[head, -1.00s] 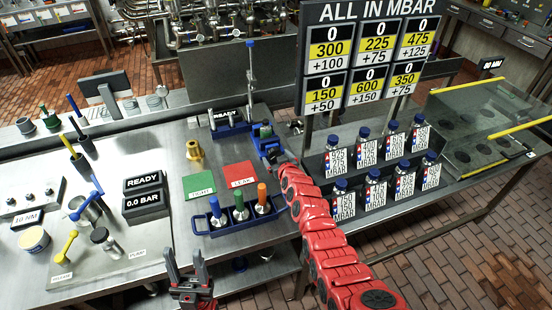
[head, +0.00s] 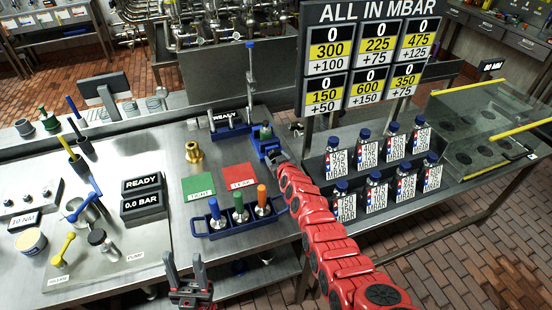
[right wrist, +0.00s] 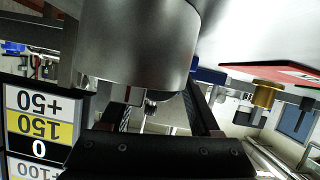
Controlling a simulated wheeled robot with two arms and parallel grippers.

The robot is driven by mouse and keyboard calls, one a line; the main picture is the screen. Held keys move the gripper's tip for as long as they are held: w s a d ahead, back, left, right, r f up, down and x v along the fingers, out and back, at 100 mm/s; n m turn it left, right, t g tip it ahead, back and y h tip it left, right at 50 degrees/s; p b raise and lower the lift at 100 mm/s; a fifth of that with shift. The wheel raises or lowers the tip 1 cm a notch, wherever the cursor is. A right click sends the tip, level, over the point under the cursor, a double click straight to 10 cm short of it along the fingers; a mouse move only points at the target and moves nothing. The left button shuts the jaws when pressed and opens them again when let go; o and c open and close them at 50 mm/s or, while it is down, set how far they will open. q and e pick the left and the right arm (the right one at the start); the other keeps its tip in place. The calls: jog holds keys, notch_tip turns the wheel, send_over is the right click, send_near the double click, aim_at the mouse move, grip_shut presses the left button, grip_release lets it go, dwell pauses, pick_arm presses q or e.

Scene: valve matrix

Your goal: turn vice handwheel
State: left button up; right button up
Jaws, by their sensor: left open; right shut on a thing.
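My right gripper (head: 274,155) is at the near side of the vice, at the end of the red arm, and largely hides the handwheel there. In the right wrist view a large smooth grey round part, which I take for the vice handwheel (right wrist: 140,45), fills the space at my fingers, and the gripper is shut on it. My left gripper (head: 188,275) is open and empty, at the bench's front edge, away from the vice.
A blue rack (head: 238,222) with several coloured-handled tools stands in front of the green mat (head: 198,187) and red mat (head: 239,176). A brass fitting (head: 193,152) is behind them. Labelled bottles (head: 378,190) and a sign board (head: 368,60) stand right of my arm.

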jog(key=shift+c, duration=1.4)
jog(key=shift+f+b, duration=0.2)
jog(key=shift+b, duration=0.25)
jog(key=b, duration=0.2)
jog(key=m+b, duration=0.1)
jog(key=b, duration=0.1)
jog(key=shift+d+f+y, duration=0.1)
jog(key=shift+f+y, duration=0.15)
jog(key=shift+y, duration=0.15)
jog(key=shift+r+m+b, duration=0.25)
jog(key=shift+m+b, duration=0.15)
jog(key=shift+b, duration=0.1)
jog(key=shift+r+g, duration=0.15)
jog(key=shift+g, duration=0.15)
jog(key=o, duration=1.4)
jog(key=shift+s+r, duration=0.1)
